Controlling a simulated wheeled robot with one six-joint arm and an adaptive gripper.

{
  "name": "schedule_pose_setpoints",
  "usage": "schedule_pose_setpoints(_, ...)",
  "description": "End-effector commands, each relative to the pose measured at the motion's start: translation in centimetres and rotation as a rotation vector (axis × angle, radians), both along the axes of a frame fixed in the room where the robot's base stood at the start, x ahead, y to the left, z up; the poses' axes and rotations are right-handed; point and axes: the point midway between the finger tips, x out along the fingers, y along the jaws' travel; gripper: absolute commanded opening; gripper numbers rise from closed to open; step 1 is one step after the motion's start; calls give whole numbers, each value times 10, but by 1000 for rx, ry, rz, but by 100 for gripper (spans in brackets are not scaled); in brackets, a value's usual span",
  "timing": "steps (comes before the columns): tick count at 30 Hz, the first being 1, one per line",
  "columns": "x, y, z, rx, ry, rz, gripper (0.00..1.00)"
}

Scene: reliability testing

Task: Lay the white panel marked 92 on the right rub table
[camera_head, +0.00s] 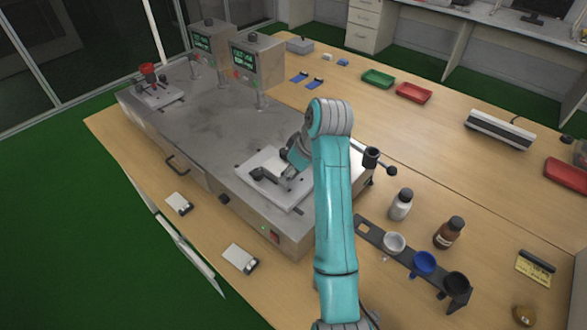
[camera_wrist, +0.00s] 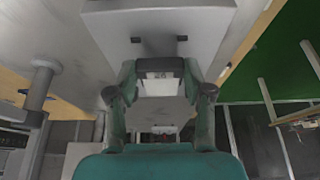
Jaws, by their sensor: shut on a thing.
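The right rub table (camera_head: 292,197) is a white plate at the near end of the grey machine. My gripper (camera_wrist: 160,77) is low over it and hides part of it in the head view. In the wrist view it is shut on a small white panel (camera_wrist: 158,88) with a dark band at one end. Some marking shows on it, but I cannot read the number. I cannot tell whether the panel touches the table. The left rub table (camera_head: 158,95) is at the far end, with a red-topped part above it.
Two other white panels with dark ends, one farther (camera_head: 178,203) and one nearer (camera_head: 239,257), lie on the wooden bench in front of the machine. A dark rack with cups (camera_head: 410,262), a white bottle (camera_head: 401,205) and a brown bottle (camera_head: 449,233) stand right of my arm.

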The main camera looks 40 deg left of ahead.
Motion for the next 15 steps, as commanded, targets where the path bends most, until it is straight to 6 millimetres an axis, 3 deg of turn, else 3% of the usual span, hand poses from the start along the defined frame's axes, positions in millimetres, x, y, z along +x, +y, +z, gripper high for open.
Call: schedule_pose_setpoints(15, 0, 0, -5, -1, 1, 0, 22)
